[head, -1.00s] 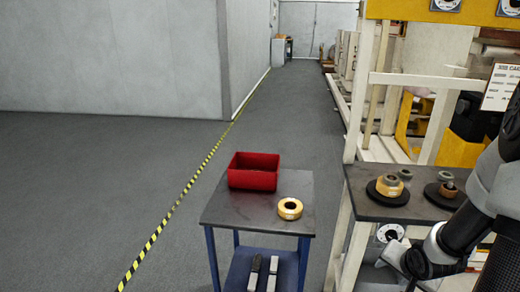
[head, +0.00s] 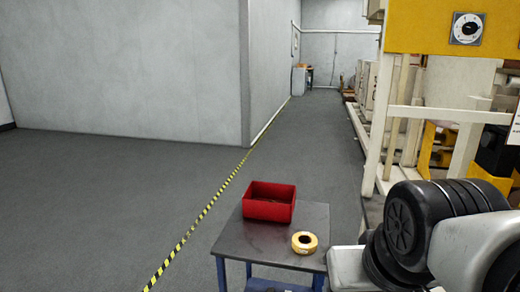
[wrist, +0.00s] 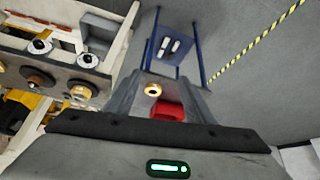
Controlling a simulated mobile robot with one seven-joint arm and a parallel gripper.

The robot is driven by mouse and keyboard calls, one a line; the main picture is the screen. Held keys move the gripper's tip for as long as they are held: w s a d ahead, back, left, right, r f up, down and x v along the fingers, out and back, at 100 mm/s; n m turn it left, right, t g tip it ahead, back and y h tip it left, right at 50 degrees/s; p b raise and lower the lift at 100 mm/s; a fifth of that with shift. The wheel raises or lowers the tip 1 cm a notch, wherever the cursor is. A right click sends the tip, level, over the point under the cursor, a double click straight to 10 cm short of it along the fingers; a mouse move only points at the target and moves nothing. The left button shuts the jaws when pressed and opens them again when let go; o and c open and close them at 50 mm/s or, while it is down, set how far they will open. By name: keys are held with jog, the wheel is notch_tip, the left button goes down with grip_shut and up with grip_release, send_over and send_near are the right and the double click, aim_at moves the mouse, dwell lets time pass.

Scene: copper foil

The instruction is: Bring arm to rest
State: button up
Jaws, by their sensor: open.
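My arm fills the lower right of the head view, its dark and light grey links folded close to the camera. My gripper (wrist: 160,82) shows in the wrist view with its two grey fingers apart and nothing between them. Beyond the fingers, well away from them, is the small cart with a yellow roll (wrist: 153,89) and a red bin (wrist: 167,110). I cannot make out the fingers in the head view.
The dark-topped cart (head: 236,236) stands in front with the red bin (head: 269,202) and the yellow roll (head: 304,243) on it. A white-framed machine (head: 400,110) with a yellow panel (head: 437,27) is at right. Open grey floor (head: 90,200) lies left.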

notch_tip(320, 180, up, 19)
jog(key=p, duration=1.9)
jog(key=shift+s+a+f, duration=0.15)
jog(key=shift+s+a, duration=0.05)
jog(key=shift+s, duration=0.25)
